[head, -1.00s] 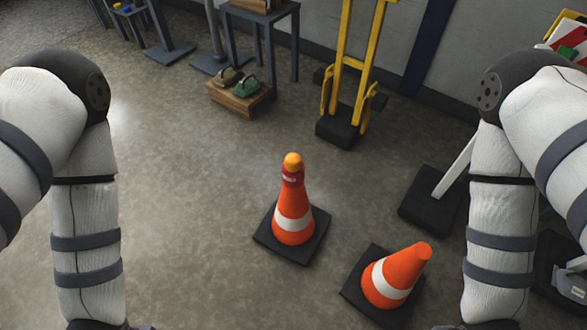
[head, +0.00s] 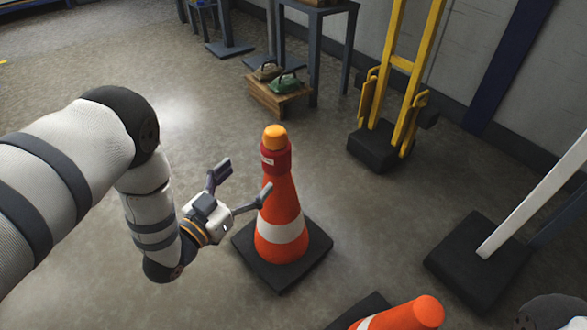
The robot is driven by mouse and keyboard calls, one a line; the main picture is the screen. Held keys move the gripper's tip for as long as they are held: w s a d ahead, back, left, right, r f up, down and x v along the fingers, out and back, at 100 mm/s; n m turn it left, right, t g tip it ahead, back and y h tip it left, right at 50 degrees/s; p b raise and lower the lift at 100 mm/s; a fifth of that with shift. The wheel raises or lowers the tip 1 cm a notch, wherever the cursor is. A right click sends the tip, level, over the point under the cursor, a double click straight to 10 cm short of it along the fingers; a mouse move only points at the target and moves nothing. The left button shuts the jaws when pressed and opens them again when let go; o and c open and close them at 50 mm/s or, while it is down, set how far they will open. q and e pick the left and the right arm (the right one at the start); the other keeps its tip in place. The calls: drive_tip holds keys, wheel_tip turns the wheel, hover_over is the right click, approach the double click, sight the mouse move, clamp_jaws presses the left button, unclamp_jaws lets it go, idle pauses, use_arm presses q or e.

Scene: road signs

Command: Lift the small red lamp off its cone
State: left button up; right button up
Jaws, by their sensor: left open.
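The lamp (head: 275,155) has a red body with a small white label and an orange dome. It sits on top of an upright orange-and-white cone (head: 280,210) with a square black base, in the middle of the head view. My left gripper (head: 242,183) is open and empty, left of the cone's upper part. Its fingers point toward the cone, and one fingertip overlaps the cone's edge just below the lamp. I cannot tell whether it touches. My right gripper is out of view.
A second cone (head: 405,315) is cut off at the bottom edge. A white post on a black base (head: 475,265) stands at the right. Behind are a yellow frame (head: 400,65) on a black block and a wooden box (head: 278,97) beside a grey table. Floor left of the cone is clear.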

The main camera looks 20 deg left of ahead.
sight(268, 144)
use_arm(q)
drive_tip(key=b+x, duration=0.1)
drive_tip(key=x, duration=0.3)
drive_tip(key=b+x, duration=0.2)
drive_tip(key=x, duration=0.1)
drive_tip(key=f+b+x, duration=0.1)
drive_tip(key=x, duration=0.3)
drive_tip(key=shift+w+f, duration=0.1)
drive_tip(key=shift+w, duration=0.4)
drive_tip(key=shift+r, duration=0.2)
drive_tip(key=c, duration=1.5)
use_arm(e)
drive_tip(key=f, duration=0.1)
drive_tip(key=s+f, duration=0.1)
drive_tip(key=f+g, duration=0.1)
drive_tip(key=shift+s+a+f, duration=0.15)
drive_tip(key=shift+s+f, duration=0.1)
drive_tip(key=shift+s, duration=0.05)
